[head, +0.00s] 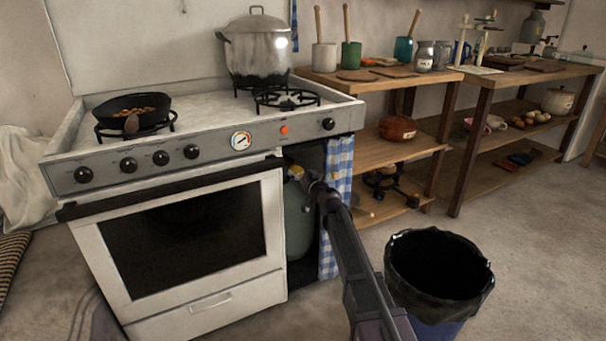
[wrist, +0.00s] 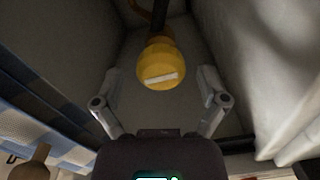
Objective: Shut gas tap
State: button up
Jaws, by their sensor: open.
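The gas tap (wrist: 160,68) is a round yellow knob with a pale bar across its face, the bar lying nearly level with a slight tilt. In the head view it shows as a small yellow spot (head: 296,171) in the dark recess beside the oven, above a green gas cylinder (head: 298,220). My gripper (wrist: 160,98) is open, its fingers spread to the left and right below the knob in the wrist view, with nothing between the tips. The knob looks just beyond the fingertips; contact is not visible. In the head view my gripper (head: 308,180) reaches into the recess opening.
A blue checked curtain (head: 337,205) hangs at the right of the recess, close to my arm. The white stove (head: 200,240) borders it on the left. A black-lined bin (head: 438,275) stands on the floor at right, near wooden shelves (head: 395,152).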

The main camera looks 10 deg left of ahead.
jog(key=shift+w+a, duration=0.1)
jog(key=shift+w, duration=0.05)
jog(key=shift+c, duration=0.2)
jog(key=c, duration=1.1)
jog(key=shift+d, duration=0.3)
jog(key=shift+a, duration=0.15)
